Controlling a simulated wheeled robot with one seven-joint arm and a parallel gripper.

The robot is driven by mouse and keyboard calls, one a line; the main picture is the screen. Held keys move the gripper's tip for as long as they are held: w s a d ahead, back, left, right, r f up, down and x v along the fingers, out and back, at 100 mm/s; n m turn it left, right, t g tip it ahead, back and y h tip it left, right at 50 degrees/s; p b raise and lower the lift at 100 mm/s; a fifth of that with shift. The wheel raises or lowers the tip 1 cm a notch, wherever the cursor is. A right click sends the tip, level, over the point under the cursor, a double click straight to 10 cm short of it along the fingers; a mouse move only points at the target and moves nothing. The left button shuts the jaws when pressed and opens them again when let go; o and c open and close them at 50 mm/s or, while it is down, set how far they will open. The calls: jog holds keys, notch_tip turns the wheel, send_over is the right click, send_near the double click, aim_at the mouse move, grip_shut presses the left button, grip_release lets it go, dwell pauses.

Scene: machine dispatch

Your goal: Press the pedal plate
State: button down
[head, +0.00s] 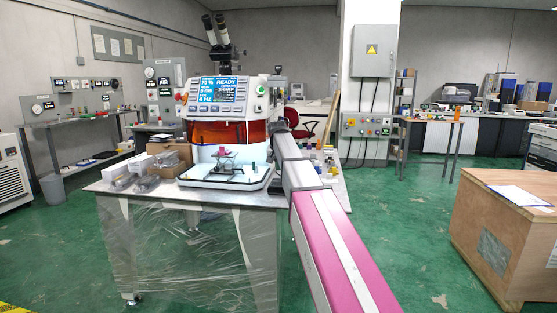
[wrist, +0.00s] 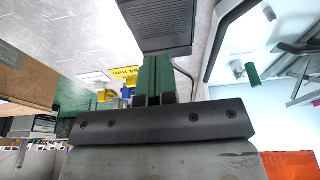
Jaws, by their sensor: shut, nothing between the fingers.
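The pedal plate (wrist: 165,22) is dark grey and ribbed, at the top of the wrist view, on a light grey surface. My gripper (wrist: 154,58) shows its two green fingers side by side, shut and empty. Their tips overlap the plate's near edge in the picture; I cannot tell whether they touch it. A thin cable curves beside the fingers. In the head view my arm reaches toward the bench beside the machine (head: 215,105), and my gripper and the pedal plate are hidden.
The machine's white tray (head: 225,184) holds a small stand. Boxes (head: 128,170) and wrapped packets crowd the bench's left side. The yellow label (wrist: 124,75) and small coloured items lie near the fingers. A wooden crate (head: 490,255) stands at the right; green floor lies between.

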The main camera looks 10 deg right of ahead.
aim_at(279, 185)
jog(key=x, duration=0.2)
jog(key=s+x, duration=0.1)
jog(key=x, duration=0.3)
jog(key=shift+a+f, duration=0.15)
jog(key=shift+f, duration=0.35)
